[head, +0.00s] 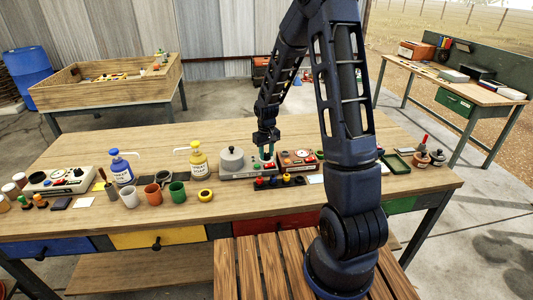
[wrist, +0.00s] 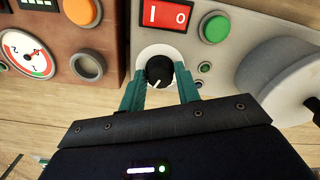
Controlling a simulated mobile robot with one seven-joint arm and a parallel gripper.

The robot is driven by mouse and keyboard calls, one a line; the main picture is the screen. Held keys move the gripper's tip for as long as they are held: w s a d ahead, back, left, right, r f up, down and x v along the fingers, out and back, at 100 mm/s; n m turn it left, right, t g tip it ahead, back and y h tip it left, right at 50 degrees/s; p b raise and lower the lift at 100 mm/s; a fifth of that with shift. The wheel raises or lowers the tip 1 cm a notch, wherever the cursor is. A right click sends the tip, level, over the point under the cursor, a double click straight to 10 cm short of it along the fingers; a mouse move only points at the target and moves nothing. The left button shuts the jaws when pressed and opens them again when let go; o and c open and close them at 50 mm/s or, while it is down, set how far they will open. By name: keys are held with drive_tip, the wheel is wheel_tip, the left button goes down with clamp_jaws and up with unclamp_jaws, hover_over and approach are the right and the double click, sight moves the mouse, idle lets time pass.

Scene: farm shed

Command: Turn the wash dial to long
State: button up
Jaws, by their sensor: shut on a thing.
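The wash dial (wrist: 159,68) is a black knob with a white pointer line, set in a pale round plate on a light grey machine (wrist: 213,70). In the wrist view its pointer points down and slightly left; I cannot read any marks around it. My gripper (wrist: 159,78) has its teal fingers on either side of the knob and is shut on it. In the head view my gripper (head: 266,156) is at the right part of the grey machine (head: 237,174), and the dial is not clearly visible there.
In the wrist view, a red I/O switch (wrist: 167,15), a green button (wrist: 215,28) and a grey drum (wrist: 285,85) are close to the dial. A brown box (wrist: 60,25) with a gauge stands beside the machine. Bottles (head: 199,160) and cups (head: 177,193) stand left on the bench.

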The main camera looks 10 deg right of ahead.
sight(266, 154)
drive_tip(key=shift+m, duration=0.9)
drive_tip(key=o, duration=1)
drive_tip(key=shift+c, duration=0.2)
wheel_tip(266, 154, up, 11)
drive_tip(key=shift+f, duration=0.1)
